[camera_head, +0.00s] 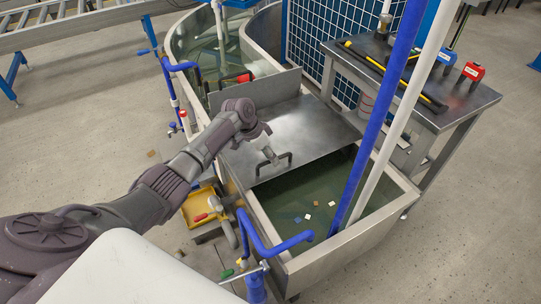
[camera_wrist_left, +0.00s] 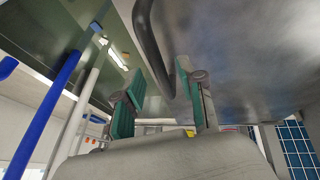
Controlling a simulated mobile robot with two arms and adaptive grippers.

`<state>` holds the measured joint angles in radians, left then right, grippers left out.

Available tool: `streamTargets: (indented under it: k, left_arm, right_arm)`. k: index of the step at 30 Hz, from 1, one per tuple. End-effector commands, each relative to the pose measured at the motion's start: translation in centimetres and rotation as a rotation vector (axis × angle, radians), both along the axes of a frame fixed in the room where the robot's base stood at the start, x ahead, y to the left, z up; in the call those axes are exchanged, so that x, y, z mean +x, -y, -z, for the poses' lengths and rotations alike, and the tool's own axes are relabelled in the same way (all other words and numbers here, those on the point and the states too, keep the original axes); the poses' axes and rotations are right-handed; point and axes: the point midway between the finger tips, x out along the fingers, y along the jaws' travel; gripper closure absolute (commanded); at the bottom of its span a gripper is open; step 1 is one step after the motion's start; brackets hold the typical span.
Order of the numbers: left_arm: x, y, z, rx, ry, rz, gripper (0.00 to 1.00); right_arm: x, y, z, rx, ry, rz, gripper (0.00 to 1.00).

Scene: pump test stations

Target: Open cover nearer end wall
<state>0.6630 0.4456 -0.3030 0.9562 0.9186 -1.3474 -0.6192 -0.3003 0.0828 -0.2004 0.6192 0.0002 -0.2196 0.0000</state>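A flat grey metal cover (camera_head: 310,128) lies over the middle of the water tank (camera_head: 386,228) in the head view. Its dark bar handle (camera_head: 286,161) sits at the near edge, beside open greenish water. My left gripper (camera_head: 268,154) is at this handle. In the left wrist view, the green-padded fingers of the gripper (camera_wrist_left: 157,98) are apart, and the dark curved handle (camera_wrist_left: 151,45) reaches down toward the gap between them. I cannot tell whether either finger touches it. My right gripper is not in view.
Blue pipes (camera_head: 262,244) and a white pole (camera_head: 402,110) rise near the tank. A metal bench (camera_head: 452,100) with tools stands at the right. A yellow tray (camera_head: 199,207) sits left of the tank. A blue mesh fence (camera_head: 325,40) stands behind. Open floor lies at the right.

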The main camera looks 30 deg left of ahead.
Motion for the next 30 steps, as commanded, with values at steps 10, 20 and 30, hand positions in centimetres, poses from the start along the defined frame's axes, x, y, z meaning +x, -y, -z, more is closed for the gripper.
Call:
streamTargets:
  k: [10, 20, 30]
  left_arm:
    - [-1.0, -1.9, -4.4, 0.004, 0.004, 0.001, 0.61]
    - [-2.3, -4.0, -9.8, 0.001, 0.002, -0.001, 0.61]
    - [-2.6, -4.4, -10.9, 0.000, 0.000, -0.001, 0.61]
  right_arm:
    - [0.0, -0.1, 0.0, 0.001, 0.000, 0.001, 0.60]
    - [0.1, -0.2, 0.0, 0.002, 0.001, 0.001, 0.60]
    - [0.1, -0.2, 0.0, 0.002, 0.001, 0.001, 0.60]
